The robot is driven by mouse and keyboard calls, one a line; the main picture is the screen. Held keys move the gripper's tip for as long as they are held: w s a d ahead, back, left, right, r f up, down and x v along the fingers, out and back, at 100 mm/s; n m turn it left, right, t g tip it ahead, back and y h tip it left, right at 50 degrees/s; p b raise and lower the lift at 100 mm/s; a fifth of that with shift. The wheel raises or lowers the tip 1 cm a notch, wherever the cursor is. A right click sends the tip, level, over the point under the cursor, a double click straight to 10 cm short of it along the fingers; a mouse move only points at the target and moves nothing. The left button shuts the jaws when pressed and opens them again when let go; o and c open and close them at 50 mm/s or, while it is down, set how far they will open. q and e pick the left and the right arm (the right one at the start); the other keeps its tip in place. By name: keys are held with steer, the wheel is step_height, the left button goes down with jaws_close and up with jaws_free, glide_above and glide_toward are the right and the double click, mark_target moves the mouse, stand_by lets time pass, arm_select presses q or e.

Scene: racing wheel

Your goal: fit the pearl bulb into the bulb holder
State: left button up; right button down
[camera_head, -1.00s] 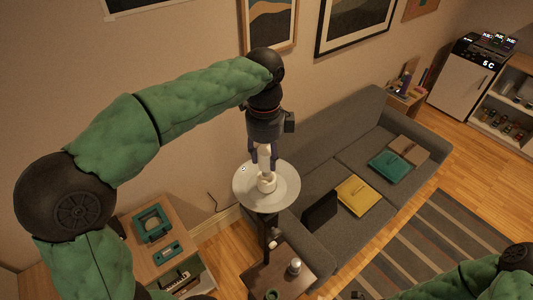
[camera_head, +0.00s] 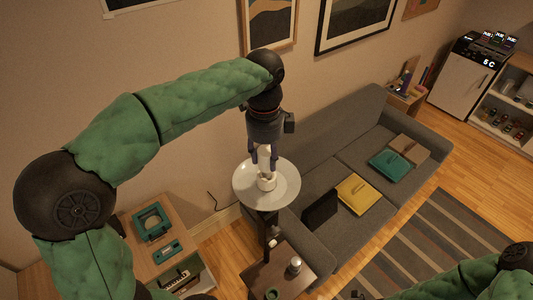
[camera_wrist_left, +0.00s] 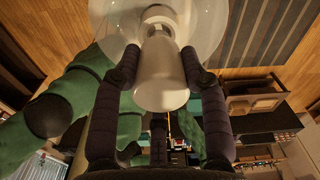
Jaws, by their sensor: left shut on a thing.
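My left gripper (camera_head: 264,165) is shut on the white pearl bulb (camera_wrist_left: 160,80), pointing down over a round white lamp dish. In the left wrist view, the fingers of my left gripper (camera_wrist_left: 160,68) are on both sides of the bulb. The white bulb holder (camera_head: 267,184) stands in the middle of the dish (camera_head: 289,185). It also shows beyond the bulb in the wrist view (camera_wrist_left: 157,13). The bulb's far end meets or overlaps the holder's mouth; I cannot tell whether it is seated. My right gripper is out of view.
The dish sits on a dark stand beside a grey sofa (camera_head: 340,140) with yellow and teal items on it. A small table (camera_head: 270,275) with a cup is below. A low cabinet (camera_head: 150,240) is at the left. The air around the dish is clear.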

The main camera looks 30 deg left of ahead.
arm_select(q)
steer(key=shift+f+b, duration=0.95)
steer(key=shift+f, duration=0.4)
steer(key=o, duration=1.1)
steer(key=shift+r, duration=0.15)
step_height(320, 180, up, 12)
steer(key=shift+a+f, duration=0.1)
steer(key=shift+a, duration=0.05)
